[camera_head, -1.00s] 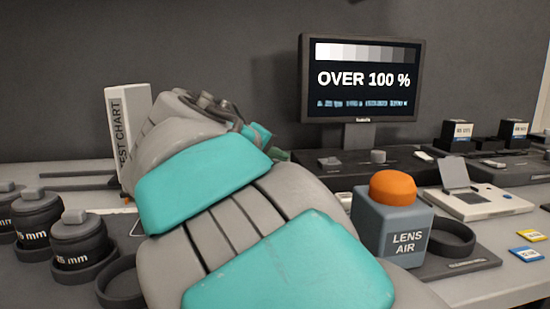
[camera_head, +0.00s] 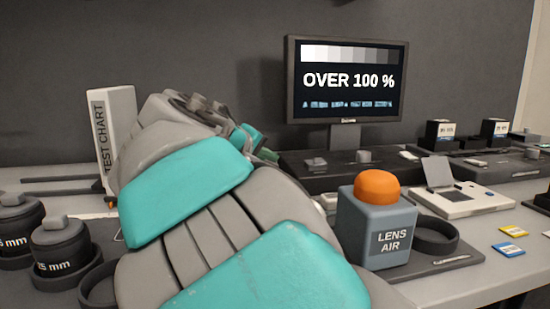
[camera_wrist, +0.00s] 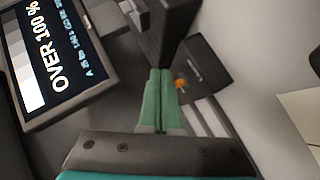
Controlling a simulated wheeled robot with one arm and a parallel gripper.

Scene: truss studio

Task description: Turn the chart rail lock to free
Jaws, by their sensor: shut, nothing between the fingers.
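My gripper (camera_wrist: 160,74) shows in the wrist view with its two green fingers pressed together and nothing between them. A small orange part (camera_wrist: 181,84) is just right of the fingertips, beside a dark block (camera_wrist: 203,68); I cannot tell whether it is the chart rail lock or which way it is turned. In the head view the test chart (camera_head: 112,135) stands upright at left, with dark rails (camera_head: 65,181) reaching left from near its base. My arm covers the area right of the chart, and only a bit of green finger shows past it.
The monitor (camera_head: 345,80) reads "OVER 100 %". A blue lens air block (camera_head: 365,235) with an orange top stands right of my arm. Lenses (camera_head: 60,245) stand at front left. A white device (camera_head: 465,200) and small cards (camera_head: 510,249) lie at right. A dark post (camera_wrist: 168,25) rises beyond my fingertips.

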